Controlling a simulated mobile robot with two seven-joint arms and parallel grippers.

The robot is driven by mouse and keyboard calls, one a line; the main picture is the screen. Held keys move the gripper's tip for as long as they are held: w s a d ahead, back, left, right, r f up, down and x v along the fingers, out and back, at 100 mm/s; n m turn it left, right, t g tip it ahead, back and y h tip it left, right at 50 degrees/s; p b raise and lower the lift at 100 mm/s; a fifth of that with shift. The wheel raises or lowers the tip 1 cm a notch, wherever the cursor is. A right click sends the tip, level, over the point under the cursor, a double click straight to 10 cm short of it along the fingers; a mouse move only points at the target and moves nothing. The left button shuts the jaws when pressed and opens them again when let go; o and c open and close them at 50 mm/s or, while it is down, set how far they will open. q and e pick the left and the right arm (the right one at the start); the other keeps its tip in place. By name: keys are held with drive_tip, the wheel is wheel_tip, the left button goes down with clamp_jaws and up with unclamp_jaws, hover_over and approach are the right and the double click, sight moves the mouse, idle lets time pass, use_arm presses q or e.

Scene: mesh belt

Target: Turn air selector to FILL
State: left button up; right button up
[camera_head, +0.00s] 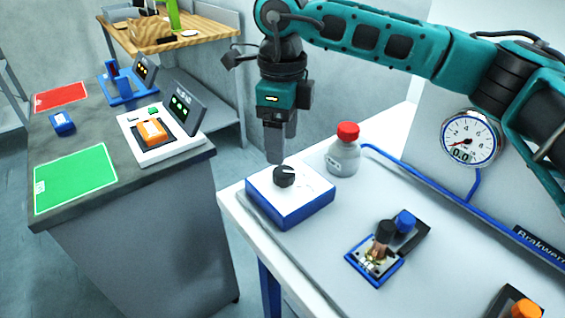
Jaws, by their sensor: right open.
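A black round knob (285,177) with a light pointer mark sits on top of a white box with blue sides (296,206), near the left end of the white bench. I take it to be the air selector; its position labels are too small to read. My right gripper (276,157) points down just above and slightly left of the knob, with a small gap seeming to remain. Its fingers are seen edge-on, open, with nothing visible between them. My left gripper is not in view.
A grey bottle with a red cap (343,158) stands close behind the box. A round gauge (470,138) and blue pipe (435,189) are at the back right. A blue-framed fixture (372,272) stands nearer the front. A grey-topped counter (70,140) is at left, across a gap.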

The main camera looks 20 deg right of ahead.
sight(282, 171)
wheel_tip(282, 171, down, 7)
drive_tip(key=shift+r, duration=0.1)
idle(0.3)
drive_tip(key=c, duration=1.1)
